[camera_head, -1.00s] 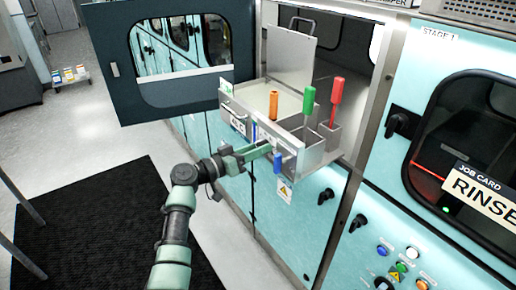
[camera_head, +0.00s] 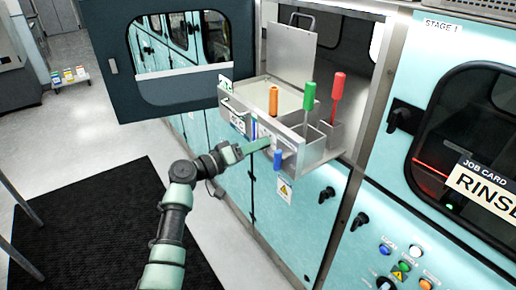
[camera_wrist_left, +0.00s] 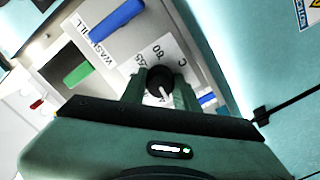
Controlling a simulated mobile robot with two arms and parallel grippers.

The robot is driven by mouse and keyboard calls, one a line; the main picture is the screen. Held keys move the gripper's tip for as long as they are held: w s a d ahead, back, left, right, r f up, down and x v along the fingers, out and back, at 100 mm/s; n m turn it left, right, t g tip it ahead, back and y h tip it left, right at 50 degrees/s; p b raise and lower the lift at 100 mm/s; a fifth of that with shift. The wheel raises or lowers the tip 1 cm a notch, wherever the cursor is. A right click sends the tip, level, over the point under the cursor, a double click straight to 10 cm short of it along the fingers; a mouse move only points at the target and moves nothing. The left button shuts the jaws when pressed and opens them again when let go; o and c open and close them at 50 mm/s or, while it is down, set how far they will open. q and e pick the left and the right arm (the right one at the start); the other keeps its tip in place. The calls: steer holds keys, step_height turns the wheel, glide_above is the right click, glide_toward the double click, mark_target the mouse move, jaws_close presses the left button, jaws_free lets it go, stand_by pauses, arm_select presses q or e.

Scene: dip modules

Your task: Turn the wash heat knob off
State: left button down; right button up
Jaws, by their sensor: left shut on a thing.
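The pointer slants down and slightly right in that view. In the head view my left gripper (camera_head: 266,144) reaches the front of the steel tank unit (camera_head: 318,157), and the knob is hidden there. My right gripper is not in view.
Orange (camera_head: 273,100), green (camera_head: 309,96) and red (camera_head: 338,88) handles stand above the tank. An open door (camera_head: 100,60) is at left.

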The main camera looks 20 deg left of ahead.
arm_select(q)
steer(key=n, duration=0.3)
steer(key=shift+n+p, duration=0.3)
steer(key=shift+n, duration=1.6)
steer(key=c, duration=1.1)
jaws_free()
steer(key=shift+o, duration=0.2)
steer(key=shift+s+a, duration=0.1)
